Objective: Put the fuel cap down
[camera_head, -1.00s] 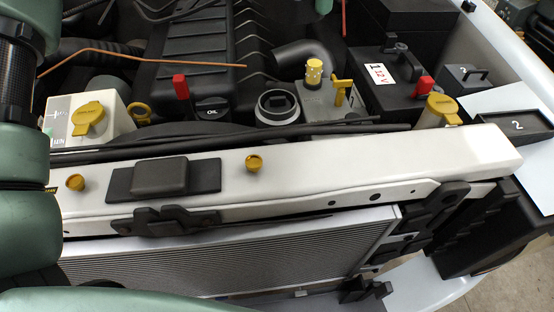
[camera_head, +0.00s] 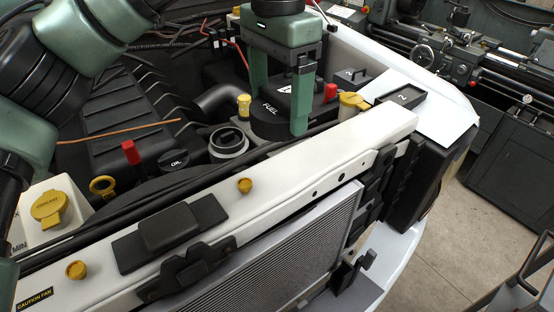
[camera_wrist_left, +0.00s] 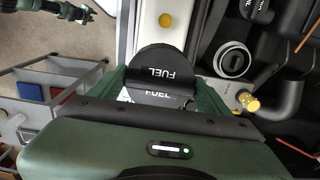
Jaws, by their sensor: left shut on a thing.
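My left gripper (camera_head: 280,100) is shut on the black fuel cap (camera_head: 272,112), which has FUEL in white on it. In the left wrist view the cap (camera_wrist_left: 162,66) sits between the green fingers of the left gripper (camera_wrist_left: 160,92). The cap's underside is hidden, so I cannot tell its height above the parts below. A small green and black shape at the top left of the wrist view looks like my right gripper (camera_wrist_left: 72,12); its jaws are too small to read.
A white-rimmed filler neck (camera_head: 229,141) stands left of the cap. The white crossbeam (camera_head: 310,160) runs in front.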

